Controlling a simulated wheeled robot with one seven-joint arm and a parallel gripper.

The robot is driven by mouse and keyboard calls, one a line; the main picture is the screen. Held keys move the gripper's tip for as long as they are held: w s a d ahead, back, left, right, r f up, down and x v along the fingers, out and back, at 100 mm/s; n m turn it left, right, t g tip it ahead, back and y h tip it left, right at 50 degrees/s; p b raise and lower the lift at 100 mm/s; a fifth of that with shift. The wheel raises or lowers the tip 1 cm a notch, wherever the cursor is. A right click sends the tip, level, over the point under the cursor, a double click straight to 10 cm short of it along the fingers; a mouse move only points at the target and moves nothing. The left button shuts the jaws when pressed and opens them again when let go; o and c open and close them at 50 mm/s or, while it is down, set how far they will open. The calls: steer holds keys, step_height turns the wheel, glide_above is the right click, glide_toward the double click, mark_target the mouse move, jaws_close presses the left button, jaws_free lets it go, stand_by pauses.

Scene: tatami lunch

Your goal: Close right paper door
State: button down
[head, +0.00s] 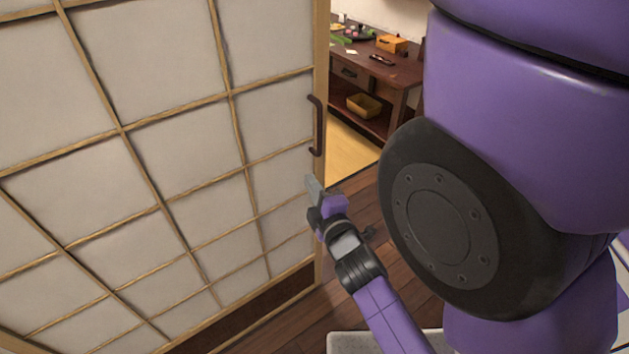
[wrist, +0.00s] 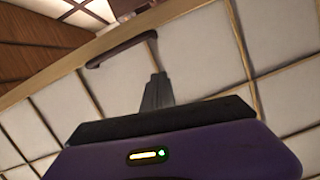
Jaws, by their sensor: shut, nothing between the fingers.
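A paper door (head: 180,165) with a pale wooden lattice fills the left of the head view. A dark curved handle (head: 317,125) is fixed near its right edge. My gripper (head: 313,187) is shut and empty, just below the handle in the head view, by the door's right edge. In the wrist view the handle (wrist: 122,48) lies just beyond the shut fingertips (wrist: 158,78), over the door's edge frame. Whether the fingertips touch the door or the handle I cannot tell.
Right of the door's edge an opening shows a yellow floor (head: 350,148) and a dark wooden table (head: 375,75) with an orange box (head: 391,44) on it. A basket (head: 364,105) sits on its lower shelf. Dark floorboards (head: 345,300) lie in front. My arm hides the right side.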

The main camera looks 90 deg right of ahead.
mark_target(306, 150)
steer(key=p+x, duration=0.2)
steer(key=x, duration=0.6)
steer(key=shift+r, duration=0.25)
steer(key=shift+s+d+f+p, duration=0.25)
steer(key=shift+s+d+p, duration=0.35)
steer(key=shift+s, duration=0.2)
steer(key=shift+s+d+f+p, duration=0.35)
steer(key=shift+s+d, duration=0.15)
steer(key=shift+s, duration=0.3)
